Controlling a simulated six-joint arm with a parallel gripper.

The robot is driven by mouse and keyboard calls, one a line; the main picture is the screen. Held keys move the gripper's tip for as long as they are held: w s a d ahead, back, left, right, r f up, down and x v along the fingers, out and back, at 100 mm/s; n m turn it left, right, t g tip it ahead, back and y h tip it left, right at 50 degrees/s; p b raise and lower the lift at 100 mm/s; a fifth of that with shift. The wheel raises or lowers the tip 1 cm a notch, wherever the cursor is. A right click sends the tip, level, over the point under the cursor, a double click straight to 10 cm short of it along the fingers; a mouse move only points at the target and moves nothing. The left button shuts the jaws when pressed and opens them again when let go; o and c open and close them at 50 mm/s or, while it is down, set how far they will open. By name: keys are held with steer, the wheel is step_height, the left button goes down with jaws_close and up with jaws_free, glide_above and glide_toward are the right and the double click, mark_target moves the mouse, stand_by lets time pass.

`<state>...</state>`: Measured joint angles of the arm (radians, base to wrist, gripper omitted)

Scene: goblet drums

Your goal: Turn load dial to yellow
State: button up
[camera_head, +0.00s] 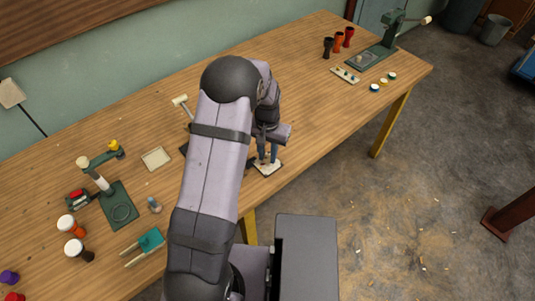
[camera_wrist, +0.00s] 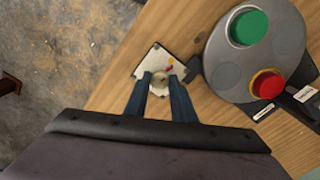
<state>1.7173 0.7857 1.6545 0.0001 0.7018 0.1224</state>
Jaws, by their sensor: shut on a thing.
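The load dial is a small pale round knob (camera_wrist: 160,82) on a white plate (camera_wrist: 150,63) near the table's front edge; the plate also shows in the head view (camera_head: 268,168). Small red and yellow marks (camera_wrist: 170,66) sit on the plate beside the knob. My gripper (camera_wrist: 161,82) points down with its two blue-grey fingers shut on the knob, one on each side. In the head view my gripper (camera_head: 268,154) is right over the plate. The fingers hide part of the plate, and I cannot tell which mark the dial points to.
In the wrist view a grey round disc (camera_wrist: 285,40) with a green button (camera_wrist: 249,27) and a red button (camera_wrist: 267,84) stands close to the plate. Dark drums, cups and a green press (camera_head: 392,35) stand at the table's far right; a green stand (camera_head: 118,210) is at left.

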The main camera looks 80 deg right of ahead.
mark_target(268, 157)
steer(key=shift+n, duration=1.5)
steer(key=o, duration=1.1)
steer(key=shift+c, duration=0.2)
steer(key=shift+r+b, duration=0.95)
steer(key=shift+r, duration=2.75)
